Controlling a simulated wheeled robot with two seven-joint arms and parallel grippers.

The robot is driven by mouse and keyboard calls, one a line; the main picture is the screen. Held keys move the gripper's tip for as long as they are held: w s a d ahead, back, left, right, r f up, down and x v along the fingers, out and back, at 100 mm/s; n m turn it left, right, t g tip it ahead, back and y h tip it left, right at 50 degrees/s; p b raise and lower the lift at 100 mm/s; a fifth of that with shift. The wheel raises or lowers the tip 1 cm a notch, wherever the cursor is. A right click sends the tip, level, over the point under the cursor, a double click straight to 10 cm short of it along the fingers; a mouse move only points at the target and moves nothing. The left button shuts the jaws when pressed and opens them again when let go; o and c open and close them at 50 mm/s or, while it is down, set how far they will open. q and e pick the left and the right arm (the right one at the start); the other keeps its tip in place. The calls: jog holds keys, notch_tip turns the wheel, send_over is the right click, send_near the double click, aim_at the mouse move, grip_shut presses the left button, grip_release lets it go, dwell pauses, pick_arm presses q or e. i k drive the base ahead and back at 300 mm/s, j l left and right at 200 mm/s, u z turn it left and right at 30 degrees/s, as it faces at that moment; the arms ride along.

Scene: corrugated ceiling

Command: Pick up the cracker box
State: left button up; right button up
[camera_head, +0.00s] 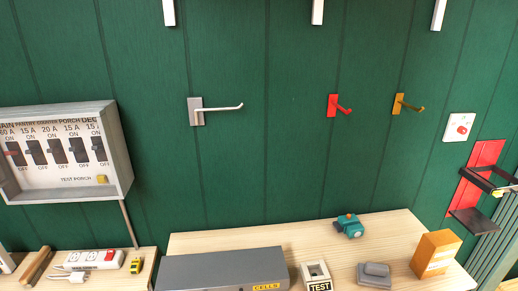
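An orange box (436,254), which looks like the cracker box, stands upright near the right end of a pale wooden table (398,231). Its printed label is too small to read. Its top and front sides show, and nothing covers it. Neither of my grippers can be made out in the head view.
A grey case (222,271), a TEST block (316,275), a grey item (374,274) and a teal item (349,226) share the table. A red wall bracket (482,168) with black parts is at right. A breaker panel (65,152) hangs left. The table's back middle is clear.

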aim_at(435, 251)
jog(key=l+z, duration=0.1)
jog(key=z, duration=1.25)
jog(key=k+l, duration=0.05)
